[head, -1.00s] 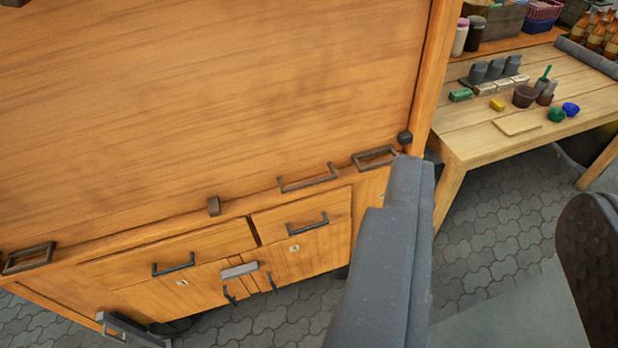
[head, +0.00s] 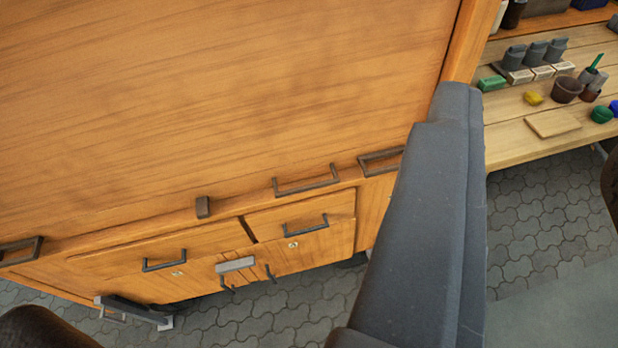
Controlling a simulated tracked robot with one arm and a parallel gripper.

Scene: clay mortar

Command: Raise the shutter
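The shutter (head: 220,100) appears to be the large flat orange-brown wood panel filling the upper left of the head view. It looks down against the ledge of the wooden cabinet (head: 120,240). Along its lower edge are a bar handle (head: 308,187), a frame-shaped handle (head: 375,163) at right, another frame-shaped handle (head: 22,249) at left, and a small dark block (head: 203,207). A large grey part of my arm rises in front of the cabinet's right side and hides its corner. I cannot make out any gripper fingertips.
Below the panel are drawers with dark handles (head: 164,263) and small doors with a grey bar (head: 236,264). A wooden table (head: 525,145) with pots, blocks and a board (head: 553,123) stands at right. Grey paving (head: 535,215) between them looks clear.

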